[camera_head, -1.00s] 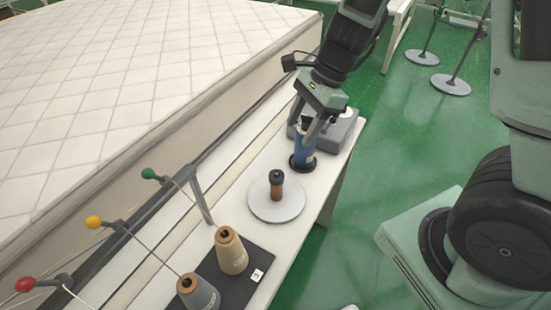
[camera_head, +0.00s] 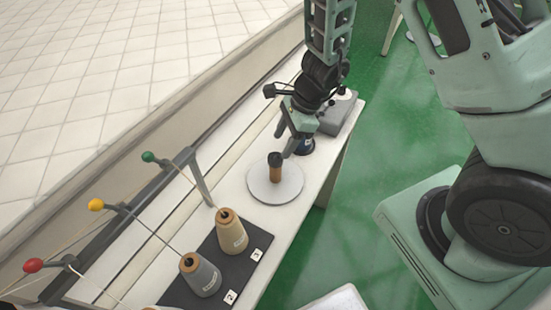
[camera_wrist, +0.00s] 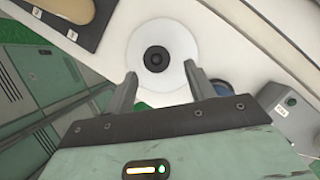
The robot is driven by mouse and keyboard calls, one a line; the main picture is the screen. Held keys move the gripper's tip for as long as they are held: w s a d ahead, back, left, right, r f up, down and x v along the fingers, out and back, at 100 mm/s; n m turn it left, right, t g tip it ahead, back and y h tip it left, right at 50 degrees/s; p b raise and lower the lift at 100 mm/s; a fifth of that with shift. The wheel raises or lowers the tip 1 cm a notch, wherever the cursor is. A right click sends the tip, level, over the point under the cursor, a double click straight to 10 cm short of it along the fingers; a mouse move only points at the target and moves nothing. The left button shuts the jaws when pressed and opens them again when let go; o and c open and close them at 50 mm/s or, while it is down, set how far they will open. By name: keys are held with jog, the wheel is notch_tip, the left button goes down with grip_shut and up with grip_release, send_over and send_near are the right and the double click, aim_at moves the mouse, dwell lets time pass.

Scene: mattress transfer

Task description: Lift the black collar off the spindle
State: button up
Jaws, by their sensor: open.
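The black collar (camera_head: 275,159) sits on top of the brown spindle (camera_head: 276,174), which stands upright on a round white disc (camera_head: 262,196). In the wrist view the collar (camera_wrist: 156,58) is a dark ring seen from above on the white disc (camera_wrist: 178,40). My gripper (camera_head: 284,143) is open and empty, just behind and above the collar in the head view. In the wrist view the collar appears just beyond and between my fingertips (camera_wrist: 160,72). I see no contact with it. The spindle's shaft is hidden below the collar in the wrist view.
A blue cylinder on a black base (camera_head: 305,147) stands close behind my gripper, partly hidden. A grey box (camera_head: 337,114) is beyond it. Tan (camera_head: 231,230) and grey (camera_head: 201,274) thread cones stand in front, beside a thread stand (camera_head: 199,175). A quilted mattress (camera_head: 90,90) lies left.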

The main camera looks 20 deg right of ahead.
aim_at(276, 155)
jog(key=shift+p+x, duration=0.65)
jog(key=shift+x, duration=1.8)
jog(key=shift+s, duration=0.1)
jog(key=c, duration=0.9)
